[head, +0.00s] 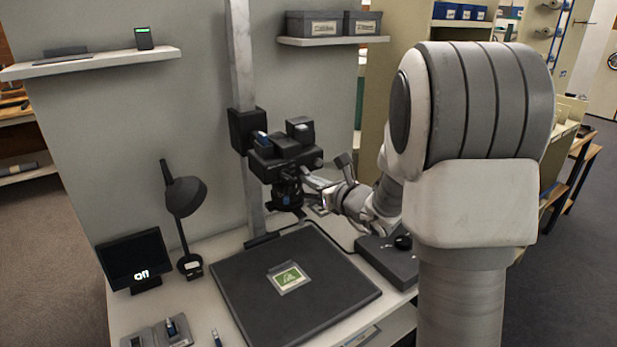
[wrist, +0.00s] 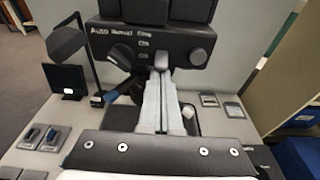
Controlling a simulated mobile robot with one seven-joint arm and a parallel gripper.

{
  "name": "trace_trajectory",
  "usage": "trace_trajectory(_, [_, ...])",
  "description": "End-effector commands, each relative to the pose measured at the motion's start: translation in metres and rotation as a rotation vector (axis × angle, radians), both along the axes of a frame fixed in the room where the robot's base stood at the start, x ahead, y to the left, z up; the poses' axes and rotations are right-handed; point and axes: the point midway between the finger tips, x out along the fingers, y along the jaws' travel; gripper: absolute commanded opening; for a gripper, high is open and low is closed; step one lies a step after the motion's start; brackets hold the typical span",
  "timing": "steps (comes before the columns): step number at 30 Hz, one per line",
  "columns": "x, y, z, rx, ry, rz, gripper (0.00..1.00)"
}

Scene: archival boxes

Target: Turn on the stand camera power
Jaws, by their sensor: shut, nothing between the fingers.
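The stand camera (head: 270,160) is a black body on a grey upright column (head: 243,90), above a dark baseboard (head: 235,285). In the wrist view its dark panel (wrist: 178,40) faces me, with white lettering, a round knob (wrist: 198,57) at right and a dark dial (wrist: 121,57) at left. My gripper (head: 310,180) is at the camera's right side in the head view. In the wrist view my gripper (wrist: 161,68) is shut and empty, its tips at the panel's lower edge between dial and knob. I cannot tell whether they touch. The power control's state is unclear.
A small monitor (head: 133,258) shows white marks, and a desk lamp (head: 185,195) stands left of the baseboard. A card with a green picture (head: 289,278) lies on the board. A grey control box (head: 388,262) sits at right. Shelves (head: 90,65) hang on the wall.

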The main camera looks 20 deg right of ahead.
Motion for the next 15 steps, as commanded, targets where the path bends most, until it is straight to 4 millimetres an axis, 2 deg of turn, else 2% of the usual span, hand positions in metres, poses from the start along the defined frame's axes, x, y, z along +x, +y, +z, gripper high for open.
trace_trajectory(1, [0.0, -0.002, 0.006, -0.005, 0.013, -0.001, 0.0])
trace_trajectory(15, [-0.002, -0.006, 0.023, -0.079, 0.243, 0.001, 0.0])
